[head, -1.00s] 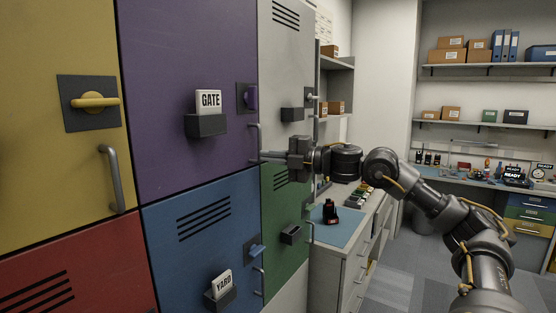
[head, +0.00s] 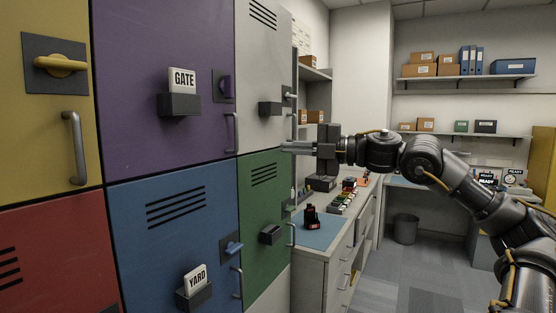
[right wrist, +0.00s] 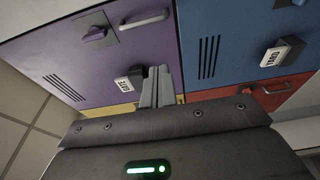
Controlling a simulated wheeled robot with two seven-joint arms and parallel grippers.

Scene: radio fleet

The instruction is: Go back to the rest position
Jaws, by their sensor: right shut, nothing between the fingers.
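My right gripper (head: 284,147) reaches in from the right in the head view. Its fingers are together, empty and pointed left, in front of the grey (head: 262,60) and green (head: 262,195) locker doors. It looks clear of the purple door's handle (head: 232,133). In the right wrist view the closed fingers (right wrist: 158,84) show against the purple (right wrist: 140,60) and blue (right wrist: 225,40) doors. My left gripper is in neither view.
Yellow (head: 50,140), purple and blue doors, all shut, fill the left. A counter (head: 312,258) with a blue mat (head: 330,228) and a dark radio (head: 310,217) stands below my right arm. Open floor (head: 400,265) lies at the lower right, with a bin (head: 406,229).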

